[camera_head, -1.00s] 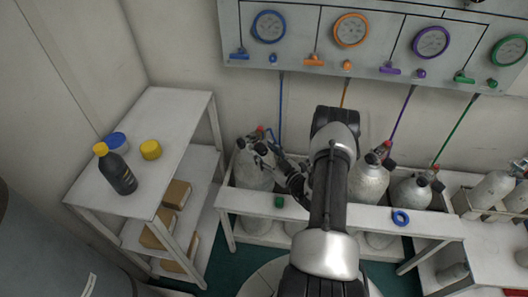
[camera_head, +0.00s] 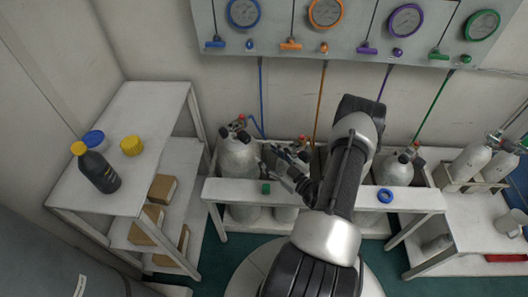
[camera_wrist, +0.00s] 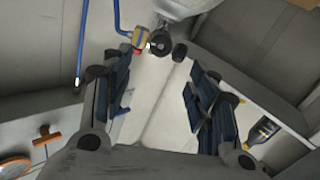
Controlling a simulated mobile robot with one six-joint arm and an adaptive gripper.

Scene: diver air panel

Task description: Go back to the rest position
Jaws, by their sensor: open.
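My gripper (camera_head: 290,168) is above the back of the white bench, just right of the leftmost grey cylinder (camera_head: 238,155). In the wrist view my gripper (camera_wrist: 160,85) has its two dark blue-padded fingers spread apart, with nothing held between them. A cylinder valve (camera_wrist: 155,42) with a black knob shows beyond the fingertips; I cannot tell whether anything touches it. My arm hides part of the cylinders behind it in the head view.
The wall panel (camera_head: 345,35) carries gauges and coloured handles, with hoses hanging below. The white bench (camera_head: 330,199) holds a green cap (camera_head: 266,188) and a blue ring (camera_head: 385,195). A shelf (camera_head: 130,105) at left bears a dark bottle (camera_head: 98,170) and two lids.

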